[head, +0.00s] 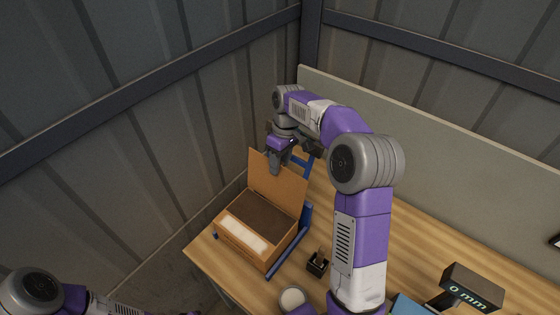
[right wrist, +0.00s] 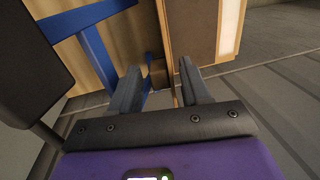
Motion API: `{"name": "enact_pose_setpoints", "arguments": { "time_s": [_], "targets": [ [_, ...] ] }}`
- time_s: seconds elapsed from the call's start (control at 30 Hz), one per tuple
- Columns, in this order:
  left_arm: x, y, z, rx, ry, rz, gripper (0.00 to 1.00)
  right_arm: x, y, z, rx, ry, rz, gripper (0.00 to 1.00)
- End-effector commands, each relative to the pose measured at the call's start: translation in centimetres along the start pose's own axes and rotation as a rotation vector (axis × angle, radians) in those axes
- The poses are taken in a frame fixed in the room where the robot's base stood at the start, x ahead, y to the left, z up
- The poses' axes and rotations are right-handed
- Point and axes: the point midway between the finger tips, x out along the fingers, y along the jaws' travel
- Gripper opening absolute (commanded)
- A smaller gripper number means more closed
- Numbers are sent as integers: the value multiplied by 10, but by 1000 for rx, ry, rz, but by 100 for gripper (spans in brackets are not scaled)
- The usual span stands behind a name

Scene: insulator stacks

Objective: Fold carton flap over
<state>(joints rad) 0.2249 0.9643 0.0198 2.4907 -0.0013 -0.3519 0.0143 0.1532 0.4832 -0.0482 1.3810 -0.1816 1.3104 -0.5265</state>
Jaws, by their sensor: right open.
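A brown carton (head: 242,246) with a white label on its front sits near the left end of the wooden table. Its flap (head: 264,182) stands up from the back edge, tilted back a little. My right gripper (head: 275,170) is at the top edge of the flap, pointing down. In the right wrist view the gripper's fingers (right wrist: 158,92) are apart, and the flap's thin edge (right wrist: 168,60) runs between them; I cannot tell whether they touch it. The carton (right wrist: 206,30) shows beyond. Of my left arm only part shows at the lower left of the head view; its gripper is not seen.
A blue frame (head: 290,252) stands around the carton's right and back sides. A small black holder (head: 318,263), a round white-topped item (head: 292,299) and a display reading "0 mm" (head: 472,288) are on the table (head: 420,255). A grey panel (head: 450,170) runs behind.

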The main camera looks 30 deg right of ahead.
Motion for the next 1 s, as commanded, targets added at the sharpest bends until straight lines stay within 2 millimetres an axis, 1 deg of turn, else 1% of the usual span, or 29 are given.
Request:
{"name": "enact_pose_setpoints", "arguments": {
  "time_s": [0.03,0.07,0.3,0.33,0.37,0.63,1.0],
  "targets": [
    [0,0,0,0,0,0,43,0,0,0,0,0,0,47],
    [0,0,0,0,0,0,43,0,0,0,0,0,0,44],
    [0,0,0,0,0,0,43,0,0,0,0,0,1,7],
    [0,0,0,0,0,0,43,0,0,0,0,0,1,2],
    [0,0,0,0,0,0,43,0,0,0,0,0,1,0],
    [0,0,0,0,0,0,43,-1,0,0,-1,0,4,0],
    [2,-1,0,0,0,0,43,1,-12,-9,-20,-7,34,0]
  ]
}}
